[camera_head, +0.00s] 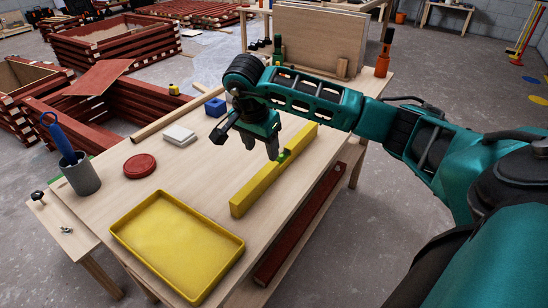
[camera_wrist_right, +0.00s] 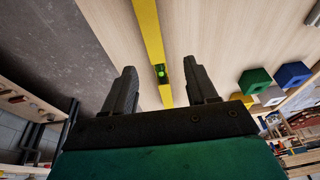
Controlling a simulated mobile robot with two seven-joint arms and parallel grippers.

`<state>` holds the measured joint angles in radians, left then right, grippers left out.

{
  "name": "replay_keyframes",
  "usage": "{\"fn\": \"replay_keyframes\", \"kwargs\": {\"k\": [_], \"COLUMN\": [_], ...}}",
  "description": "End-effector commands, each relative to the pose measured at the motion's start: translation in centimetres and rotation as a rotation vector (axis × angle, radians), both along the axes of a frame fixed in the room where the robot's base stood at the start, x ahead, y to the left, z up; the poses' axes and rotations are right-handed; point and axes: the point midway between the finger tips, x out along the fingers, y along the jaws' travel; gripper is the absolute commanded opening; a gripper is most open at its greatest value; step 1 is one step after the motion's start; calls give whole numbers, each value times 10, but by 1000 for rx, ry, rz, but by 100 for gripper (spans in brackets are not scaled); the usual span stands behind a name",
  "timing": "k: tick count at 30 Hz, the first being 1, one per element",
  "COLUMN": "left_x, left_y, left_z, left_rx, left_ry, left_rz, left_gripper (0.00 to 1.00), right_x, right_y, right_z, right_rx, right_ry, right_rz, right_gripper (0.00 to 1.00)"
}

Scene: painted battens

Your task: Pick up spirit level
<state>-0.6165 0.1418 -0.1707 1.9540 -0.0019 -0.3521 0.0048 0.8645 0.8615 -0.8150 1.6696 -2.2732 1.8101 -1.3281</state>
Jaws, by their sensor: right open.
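The yellow spirit level (camera_head: 258,186) lies on the wooden table, running diagonally from the front middle toward the right edge. Its green vial shows near its middle. My right gripper (camera_head: 261,148) is above the level, near the vial, with its fingers pointing down. In the right wrist view the level (camera_wrist_right: 148,32) passes between the two spread fingers of the right gripper (camera_wrist_right: 161,88), which are apart and empty. My left gripper is not in view.
On the table (camera_head: 190,180) are a yellow tray (camera_head: 178,245), a red round lid (camera_head: 140,165), white blocks (camera_head: 180,135), a blue block (camera_head: 215,107) and a grey cup (camera_head: 80,175) with a blue-handled tool. Upright boards (camera_head: 318,40) stand at the back. A red batten (camera_head: 300,225) lies below the right edge.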

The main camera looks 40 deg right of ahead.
Motion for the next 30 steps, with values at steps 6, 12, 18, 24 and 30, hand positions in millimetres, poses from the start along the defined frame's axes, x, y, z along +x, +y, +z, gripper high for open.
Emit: {"fn": "replay_keyframes", "kwargs": {"k": [6,12,18,24,30], "left_x": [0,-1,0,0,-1], "left_y": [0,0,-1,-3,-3], "left_z": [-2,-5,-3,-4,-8], "left_rx": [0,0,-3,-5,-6], "left_ry": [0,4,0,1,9], "left_rz": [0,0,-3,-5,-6], "left_gripper": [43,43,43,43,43], "right_x": [2,6,9,11,15], "right_y": [-38,-51,-59,-67,-79], "right_z": [8,-27,-47,-65,-91], "right_rx": [-136,-134,-131,-130,-130], "right_ry": [10,8,4,7,5], "right_rz": [-16,-16,-14,-16,-16], "right_gripper": [57,57,57,57,57]}}
